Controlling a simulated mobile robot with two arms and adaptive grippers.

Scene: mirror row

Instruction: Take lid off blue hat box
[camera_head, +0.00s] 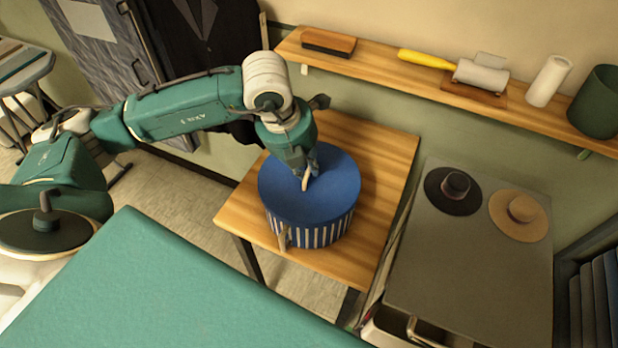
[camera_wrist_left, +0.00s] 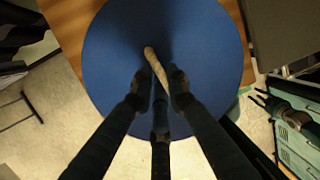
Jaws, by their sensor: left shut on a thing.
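The blue hat box (camera_head: 310,232) stands on the wooden table, with white stripes around its side. Its plain blue lid (camera_head: 335,185) is on top and looks level. My left gripper (camera_head: 306,180) points down at the middle of the lid and is shut on its tan handle. In the left wrist view the handle (camera_wrist_left: 150,53) runs between the fingertips (camera_wrist_left: 162,82), over the round lid (camera_wrist_left: 212,45). My right gripper (camera_wrist_left: 262,97) shows small at the right of the left wrist view; its jaws are too small to judge.
The wooden table (camera_head: 385,165) has bare room around the box. A wall shelf (camera_head: 385,65) runs behind, with a brush and rolls. A grey cabinet top (camera_head: 460,270) at the right bears a black hat (camera_head: 453,190) and a tan hat (camera_head: 519,214).

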